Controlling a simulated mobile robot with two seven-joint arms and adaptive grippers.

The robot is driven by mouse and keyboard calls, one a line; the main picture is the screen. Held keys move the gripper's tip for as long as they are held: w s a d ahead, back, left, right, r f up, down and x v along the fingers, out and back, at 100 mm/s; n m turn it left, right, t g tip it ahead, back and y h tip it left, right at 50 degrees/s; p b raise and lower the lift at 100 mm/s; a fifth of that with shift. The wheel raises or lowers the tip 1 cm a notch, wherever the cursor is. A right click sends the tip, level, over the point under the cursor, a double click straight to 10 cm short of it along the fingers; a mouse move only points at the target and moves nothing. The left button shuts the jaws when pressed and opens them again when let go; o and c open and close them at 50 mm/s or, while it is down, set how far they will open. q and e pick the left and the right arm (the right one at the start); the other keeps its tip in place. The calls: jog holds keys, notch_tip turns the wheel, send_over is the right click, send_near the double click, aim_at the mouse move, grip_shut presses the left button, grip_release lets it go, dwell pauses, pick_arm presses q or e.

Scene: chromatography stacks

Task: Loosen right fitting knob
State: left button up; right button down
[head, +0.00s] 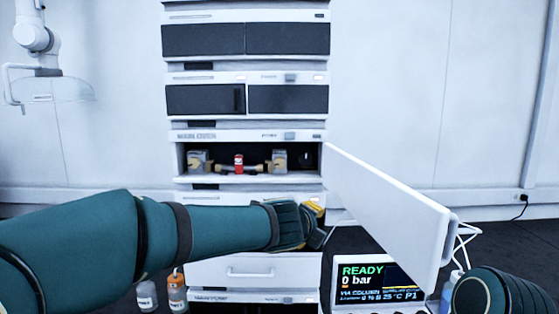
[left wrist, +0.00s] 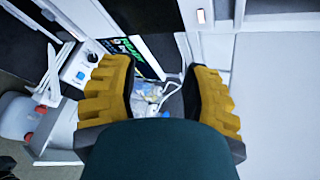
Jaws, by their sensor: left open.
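In the head view the open compartment (head: 225,177) of the instrument stack holds a horizontal column with tan end fittings. The right fitting knob (head: 268,167) is small and tan, beside a pale block (head: 279,159). My left gripper (head: 317,216) is below and right of the knob, apart from it, in front of the stack; its yellow fingers are partly hidden by my wrist. In the left wrist view my left gripper (left wrist: 160,80) is open, with no held object between its fingers. The knob is not visible there. My right arm shows at the lower right; its gripper is out of view.
A white door (head: 390,205) swings out from the compartment's right side. A display (head: 375,285) reading READY, 0 bar stands below it. Bottles (head: 177,291) stand at the lower left. A red-marked part (head: 239,163) sits mid-compartment, near a left block (head: 197,161).

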pick_arm(q)
jog(key=s+d+n+g+h+p, duration=0.2)
jog(key=d+n+h, duration=0.2)
jog(key=n+t+y+p, duration=0.5)
jog(key=n+t+y, duration=0.35)
jog(key=n, duration=1.35)
send_near(280, 165)
jog(key=shift+g, duration=0.25)
jog(key=w, duration=0.5)
jog(key=w+p, duration=0.1)
jog(key=w, duration=0.4)
jog(key=shift+w+r, duration=0.2)
jog(key=shift+w, duration=0.2)
jog(key=shift+c, duration=0.4)
